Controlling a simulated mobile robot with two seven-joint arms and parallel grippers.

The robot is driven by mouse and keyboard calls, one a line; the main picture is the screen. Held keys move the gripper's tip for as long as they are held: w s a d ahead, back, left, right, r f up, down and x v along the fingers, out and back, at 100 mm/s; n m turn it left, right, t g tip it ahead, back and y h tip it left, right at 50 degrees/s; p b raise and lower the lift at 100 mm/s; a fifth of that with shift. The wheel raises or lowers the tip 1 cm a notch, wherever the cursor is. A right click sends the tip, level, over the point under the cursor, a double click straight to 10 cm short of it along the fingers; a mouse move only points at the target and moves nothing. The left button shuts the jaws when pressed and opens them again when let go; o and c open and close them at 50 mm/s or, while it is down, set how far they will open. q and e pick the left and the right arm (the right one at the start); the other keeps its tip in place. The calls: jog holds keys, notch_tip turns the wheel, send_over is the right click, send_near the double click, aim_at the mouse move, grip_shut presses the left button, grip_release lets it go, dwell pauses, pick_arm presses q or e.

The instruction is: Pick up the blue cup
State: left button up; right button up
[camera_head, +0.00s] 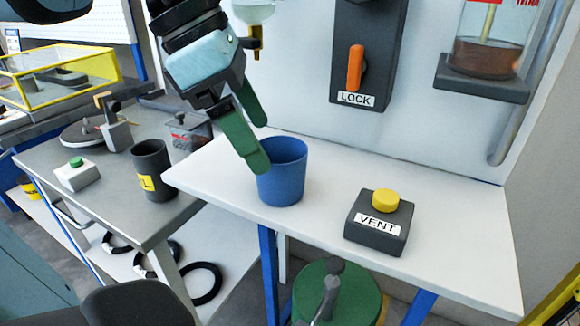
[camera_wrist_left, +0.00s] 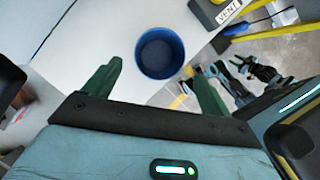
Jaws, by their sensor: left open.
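The blue cup (camera_head: 283,174) stands upright on the white shelf table (camera_head: 455,215) in the head view. My left gripper (camera_head: 256,138) comes in from above left with its green fingers apart. One finger overlaps the cup's left edge in the head view; I cannot tell whether it touches. In the left wrist view the cup (camera_wrist_left: 160,52) shows from above, its inside dark and seemingly empty. There it lies beyond and between the tips of my open left gripper (camera_wrist_left: 156,78), with nothing held.
A VENT box (camera_head: 378,223) with a yellow button stands right of the cup. A dark grey cup (camera_head: 152,170) stands on the grey table to the left. The wall with the LOCK switch (camera_head: 356,68) rises behind. White surface between cup and VENT box is clear.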

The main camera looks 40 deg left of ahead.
aim_at(286, 171)
pick_arm(q)
jog(key=shift+x, duration=0.9)
jog(key=shift+w+b+x, duration=0.15)
jog(key=shift+b+x, duration=0.1)
jog(key=shift+x, duration=1.25)
jog(key=shift+w+b+x, duration=0.15)
jog(key=shift+b+x, duration=0.05)
jog(key=shift+x, duration=1.35)
jog(key=shift+d+r, duration=0.15)
jog(key=c, duration=1)
